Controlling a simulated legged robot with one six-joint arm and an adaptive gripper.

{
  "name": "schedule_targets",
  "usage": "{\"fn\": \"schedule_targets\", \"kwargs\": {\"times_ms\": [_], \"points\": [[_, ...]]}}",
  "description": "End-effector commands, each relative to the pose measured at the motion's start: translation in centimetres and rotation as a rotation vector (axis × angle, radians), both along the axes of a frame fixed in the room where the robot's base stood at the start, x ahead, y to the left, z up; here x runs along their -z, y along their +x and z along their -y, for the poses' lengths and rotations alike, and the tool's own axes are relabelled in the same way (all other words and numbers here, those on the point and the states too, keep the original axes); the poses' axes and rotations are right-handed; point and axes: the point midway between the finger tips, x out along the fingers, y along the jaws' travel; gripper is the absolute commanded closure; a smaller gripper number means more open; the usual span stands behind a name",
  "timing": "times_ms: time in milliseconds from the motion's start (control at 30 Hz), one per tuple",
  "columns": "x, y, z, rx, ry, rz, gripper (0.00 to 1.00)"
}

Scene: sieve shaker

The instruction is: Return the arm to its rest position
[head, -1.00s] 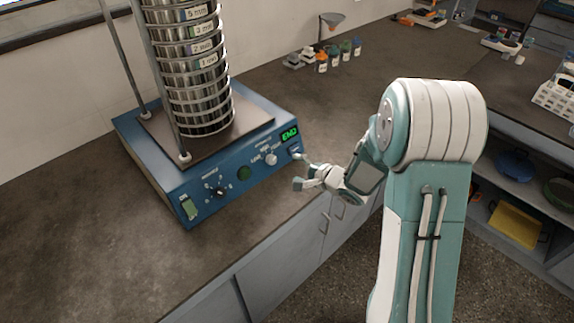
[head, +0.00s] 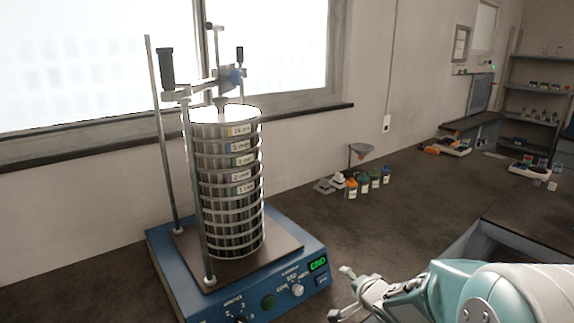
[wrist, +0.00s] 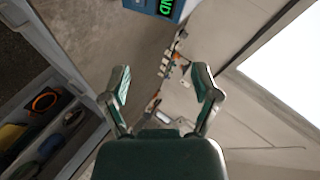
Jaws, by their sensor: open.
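My gripper (head: 340,292) is at the lower right of the head view, close to the front right corner of the blue sieve shaker base, apart from it as far as I can tell. In the wrist view my gripper (wrist: 162,82) has its two fingers spread with nothing between them. The sieve shaker (head: 318,252) stands on the bench with a tall sieve stack (head: 230,180) clamped between rods. Its display glows green and seems to read END. The shaker's corner with the display (wrist: 166,8) also shows at the top of the wrist view.
Several small bottles (head: 363,184) and a funnel on a stand (head: 358,152) are on the dark bench (head: 420,200) behind my gripper. Orange-and-white items (head: 452,146) lie farther back. A window (head: 90,65) is behind the shaker.

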Motion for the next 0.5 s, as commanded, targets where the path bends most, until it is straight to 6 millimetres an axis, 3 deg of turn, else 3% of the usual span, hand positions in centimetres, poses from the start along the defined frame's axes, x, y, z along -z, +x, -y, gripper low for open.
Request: {"fn": "schedule_targets", "kwargs": {"times_ms": [33, 200, 367, 500], "points": [[-1.7, -0.7, 0.6, 0.012, -0.081, 0.010, 0.21], [-5.5, -4.3, 2.5, 0.029, -0.351, -0.034, 0.21], [-8.1, -9.0, 3.4, -0.008, -0.550, -0.122, 0.21], [-9.6, -13.9, 3.3, -0.094, -0.677, -0.214, 0.21]]}}
